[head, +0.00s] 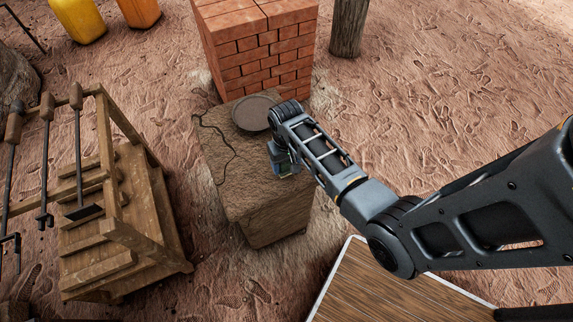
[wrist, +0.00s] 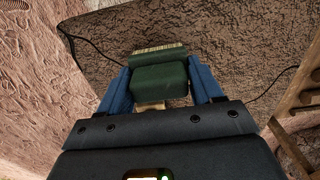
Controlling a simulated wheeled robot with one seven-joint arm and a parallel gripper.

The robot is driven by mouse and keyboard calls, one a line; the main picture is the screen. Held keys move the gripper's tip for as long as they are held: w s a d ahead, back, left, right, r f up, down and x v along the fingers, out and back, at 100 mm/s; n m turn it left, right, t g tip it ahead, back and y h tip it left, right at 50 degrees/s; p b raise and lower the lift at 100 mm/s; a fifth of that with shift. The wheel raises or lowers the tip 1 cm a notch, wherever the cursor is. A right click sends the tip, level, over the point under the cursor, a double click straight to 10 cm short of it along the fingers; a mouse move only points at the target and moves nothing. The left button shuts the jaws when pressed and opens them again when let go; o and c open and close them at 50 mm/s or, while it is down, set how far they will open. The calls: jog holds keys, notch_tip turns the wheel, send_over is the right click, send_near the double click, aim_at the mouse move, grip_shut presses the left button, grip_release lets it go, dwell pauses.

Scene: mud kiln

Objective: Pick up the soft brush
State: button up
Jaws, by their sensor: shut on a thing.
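The soft brush (wrist: 160,80) shows in the wrist view as a dark green block with pale bristles at its far edge and a pale wooden part towards my gripper. My gripper (wrist: 160,85) is shut on it, with one blue finger on each side. In the head view my gripper (head: 283,160) is over the front part of the brown earthen block. The brush is mostly hidden there by my gripper and arm. I cannot tell whether the brush still touches the block's top.
The earthen block (head: 235,185) carries a round dark plate (head: 252,112) and a thin black cord (head: 222,145). A brick stack (head: 262,50) stands behind. A wooden rack (head: 135,235) with long tools is at left. A wood-topped surface (head: 390,285) is at front right.

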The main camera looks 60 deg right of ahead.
notch_tip(320, 180, up, 2)
jog(key=shift+w, duration=0.1)
jog(key=s+d+r, duration=0.7)
jog(key=s+d, duration=0.1)
jog(key=shift+d+r+b, duration=0.15)
jog(key=shift+d+b, duration=0.15)
jog(key=shift+d, duration=0.05)
